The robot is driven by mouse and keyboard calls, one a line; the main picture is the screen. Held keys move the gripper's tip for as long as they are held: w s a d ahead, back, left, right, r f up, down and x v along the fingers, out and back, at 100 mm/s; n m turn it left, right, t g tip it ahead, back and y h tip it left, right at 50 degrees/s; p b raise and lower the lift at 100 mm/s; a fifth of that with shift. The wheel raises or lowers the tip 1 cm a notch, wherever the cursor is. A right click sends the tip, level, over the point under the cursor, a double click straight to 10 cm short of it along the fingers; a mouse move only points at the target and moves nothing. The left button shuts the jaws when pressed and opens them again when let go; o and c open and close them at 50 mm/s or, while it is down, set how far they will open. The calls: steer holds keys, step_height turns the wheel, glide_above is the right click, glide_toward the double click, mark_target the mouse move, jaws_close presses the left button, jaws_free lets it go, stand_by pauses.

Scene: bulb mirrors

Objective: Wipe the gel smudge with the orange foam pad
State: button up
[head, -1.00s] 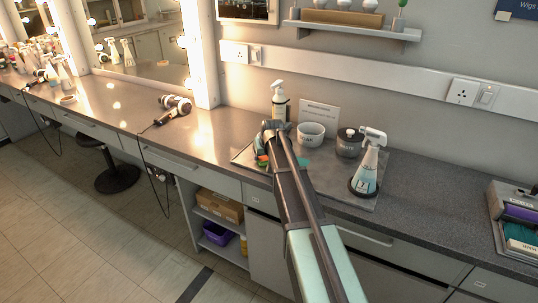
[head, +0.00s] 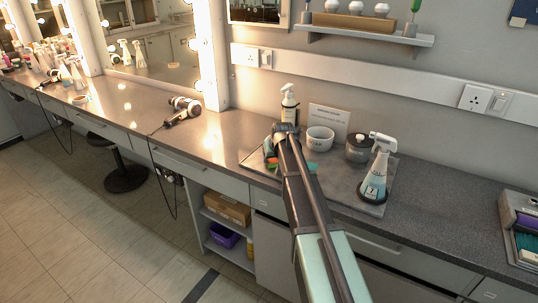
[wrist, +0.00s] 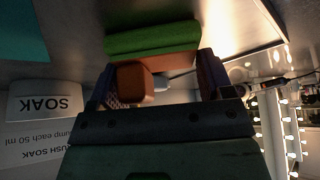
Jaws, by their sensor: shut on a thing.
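My gripper (wrist: 155,88) is shut on the orange foam pad (wrist: 135,84) in the wrist view. A green strip (wrist: 152,38) lies along the pad's far side; the two seem joined. In the head view my gripper (head: 272,150) is low over the left part of a grey tray or mat (head: 253,160), partly behind my arm. Whether the pad touches the surface is unclear. A flat teal patch, which looks like the gel smudge (head: 311,168), lies right of the gripper, partly hidden by my arm. A teal area (wrist: 22,36) also shows in the wrist view's upper left corner.
Behind the gripper stand a pump bottle (head: 289,106), a white SOAK bowl (head: 319,139) and a sign card (head: 329,119). A dark jar (head: 359,148) and a spray bottle (head: 376,175) stand right. A hair dryer (head: 184,109) lies left.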

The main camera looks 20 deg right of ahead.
steer(key=shift+s+d, duration=0.7)
steer(key=shift+s, duration=0.25)
steer(key=shift+s+d, duration=0.65)
steer(key=shift+s, duration=0.25)
steer(key=shift+r, duration=0.15)
steer(key=shift+w+a+f, duration=0.1)
steer(key=shift+w+a, duration=0.4)
steer(key=shift+w, duration=0.2)
steer(key=shift+w+a+f, duration=0.1)
steer(key=shift+w+a, duration=0.35)
steer(key=shift+w, duration=0.2)
steer(key=shift+w+a, duration=0.7)
steer(key=shift+w, duration=0.2)
steer(key=shift+w+a, duration=0.65)
steer(key=shift+w, duration=0.25)
steer(key=shift+r, duration=0.1)
step_height(320, 180, up, 6)
steer(key=p, duration=0.6)
